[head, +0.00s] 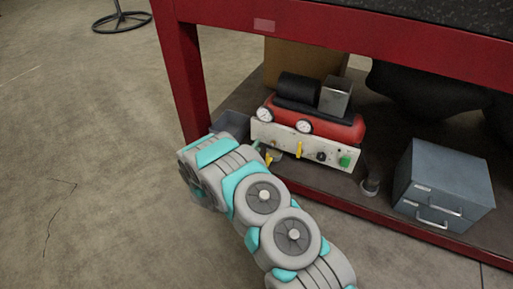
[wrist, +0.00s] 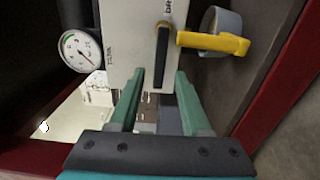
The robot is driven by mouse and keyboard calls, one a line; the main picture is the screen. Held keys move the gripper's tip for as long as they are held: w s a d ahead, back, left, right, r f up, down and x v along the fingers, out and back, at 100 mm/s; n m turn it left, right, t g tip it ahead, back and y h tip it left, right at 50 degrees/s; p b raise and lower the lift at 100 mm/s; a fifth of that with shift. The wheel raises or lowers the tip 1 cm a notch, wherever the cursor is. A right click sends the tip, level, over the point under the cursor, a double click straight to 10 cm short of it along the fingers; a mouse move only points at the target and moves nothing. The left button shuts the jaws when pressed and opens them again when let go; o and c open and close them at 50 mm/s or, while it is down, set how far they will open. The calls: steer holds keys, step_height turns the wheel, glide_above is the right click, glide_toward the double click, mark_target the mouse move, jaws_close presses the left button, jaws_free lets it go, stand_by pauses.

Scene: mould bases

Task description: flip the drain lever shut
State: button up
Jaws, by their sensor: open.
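I cannot tell whether a finger touches the fitting.
A round gauge (wrist: 81,50) is left of the fingers in the wrist view. The red compressor (head: 330,127) carries another yellow lever (head: 299,149) and a green knob (head: 345,161). A blue-grey drawer box (head: 442,185) stands right. The red bench leg (head: 182,75) is close to my arm.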

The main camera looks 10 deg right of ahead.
steer(key=v, duration=0.7)
steer(key=shift+w, duration=0.15)
stand_by(0.3)
steer(key=w+a+r+m+g+y+p, duration=0.2)
steer(key=w+a+r+m+g+y, duration=0.15)
steer(key=a+r+m+y, duration=0.35)
steer(key=s+a+r+g+y+p, duration=0.1)
steer(key=s+r+g+y, duration=0.35)
steer(key=s+r, duration=0.65)
steer(key=s+d+r+m+g+p, duration=0.1)
steer(key=s+d+r, duration=0.3)
steer(key=s, duration=0.9)
steer(key=s+d+r+m+g, duration=0.1)
steer(key=s+d+r+g, duration=0.3)
steer(key=s, duration=0.9)
steer(key=s+d+r+m+g+p, duration=0.1)
steer(key=s+d+r, duration=0.4)
steer(key=s, duration=0.8)
steer(key=shift+s+d+r+m+g+h+p, duration=0.15)
steer(key=shift+d+r+m+g+h+p, duration=0.25)
steer(key=shift+g, duration=0.8)
